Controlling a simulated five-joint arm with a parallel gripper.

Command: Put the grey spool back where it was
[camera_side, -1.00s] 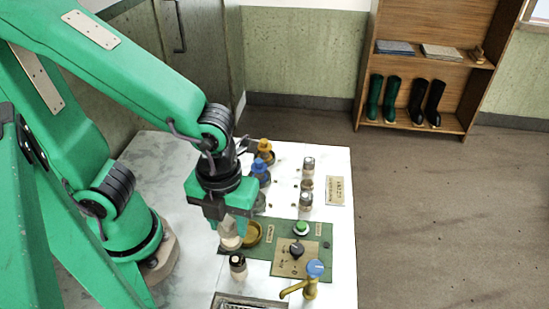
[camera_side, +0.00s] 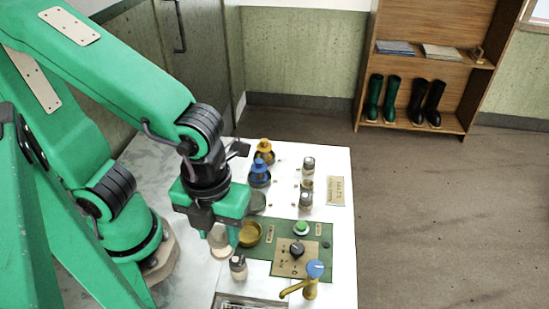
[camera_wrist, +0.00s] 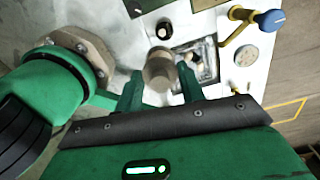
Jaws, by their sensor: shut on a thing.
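My gripper (camera_side: 220,232) is shut on a pale grey spool (camera_side: 219,241), which shows low between the fingers in the side view. In the wrist view the spool (camera_wrist: 159,70) is a grey-brown cylinder between the two green fingers (camera_wrist: 159,92). It is over the white worktop, left of the brass bowl (camera_side: 249,234); whether its underside touches the worktop cannot be told. A yellow spool (camera_side: 264,150) and a blue spool (camera_side: 259,172) stand in a line at the back. A round grey-green dish-like thing (camera_side: 257,201) is in front of the blue spool, partly hidden by my gripper.
A dark jar with a pale top (camera_side: 238,266) stands close in front of my gripper. A brass tap with a blue knob (camera_side: 312,277), a green button (camera_side: 302,227) and a black knob (camera_side: 297,249) are to the right. Small bottles (camera_side: 306,198) stand at the back right.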

